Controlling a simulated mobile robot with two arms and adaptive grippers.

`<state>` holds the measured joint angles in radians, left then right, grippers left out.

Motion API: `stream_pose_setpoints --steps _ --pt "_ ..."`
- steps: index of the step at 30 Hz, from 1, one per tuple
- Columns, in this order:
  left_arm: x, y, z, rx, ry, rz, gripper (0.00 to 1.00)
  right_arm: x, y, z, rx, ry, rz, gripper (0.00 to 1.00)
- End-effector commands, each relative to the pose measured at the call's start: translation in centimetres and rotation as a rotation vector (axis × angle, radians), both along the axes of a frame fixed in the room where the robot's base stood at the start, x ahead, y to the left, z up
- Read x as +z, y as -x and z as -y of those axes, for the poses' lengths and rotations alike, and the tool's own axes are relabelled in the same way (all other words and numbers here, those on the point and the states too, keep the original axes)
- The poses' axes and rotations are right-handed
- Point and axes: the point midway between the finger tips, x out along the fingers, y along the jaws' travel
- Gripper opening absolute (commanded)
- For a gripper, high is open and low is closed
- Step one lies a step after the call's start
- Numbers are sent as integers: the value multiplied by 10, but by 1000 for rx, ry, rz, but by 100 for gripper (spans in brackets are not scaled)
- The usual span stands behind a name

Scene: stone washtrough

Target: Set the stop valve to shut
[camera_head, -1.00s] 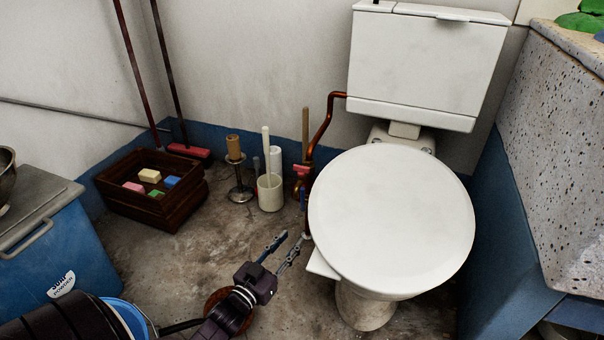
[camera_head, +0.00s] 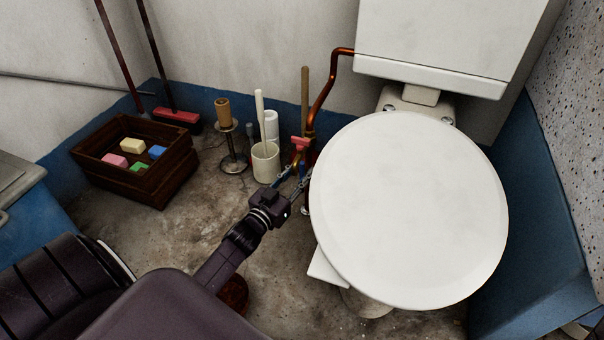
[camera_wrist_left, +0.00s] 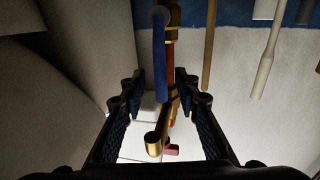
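A copper pipe (camera_head: 322,98) drops from the cistern to brass valve fittings beside the toilet. I cannot tell which handle is the stop valve's. My left gripper (camera_head: 292,182) is open near the pipe; its fingers (camera_wrist_left: 168,96) are either side of the fittings, apparently not touching. My right gripper is out of view.
The toilet (camera_head: 410,210) stands close on the right. A white brush holder (camera_head: 266,164), a candlestick (camera_head: 234,158) and a wooden crate (camera_head: 150,188) with coloured blocks stand along the wall.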

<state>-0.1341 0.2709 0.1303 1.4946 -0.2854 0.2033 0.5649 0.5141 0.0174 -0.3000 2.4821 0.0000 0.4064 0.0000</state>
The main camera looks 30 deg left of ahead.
Motion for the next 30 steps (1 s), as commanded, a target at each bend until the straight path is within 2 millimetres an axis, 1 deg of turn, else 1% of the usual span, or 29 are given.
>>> stream_pose_setpoints --steps 1,4,14,22,30 --pt "-2 -5 -1 0 -1 1 29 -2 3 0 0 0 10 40" --pt "-1 -11 -1 1 0 -1 29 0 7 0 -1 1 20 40" --pt "0 -13 -1 1 0 -1 29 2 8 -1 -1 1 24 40" --pt "0 -13 -1 1 0 -1 0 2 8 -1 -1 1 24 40" --pt "0 -13 -1 1 0 -1 0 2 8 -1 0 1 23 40"
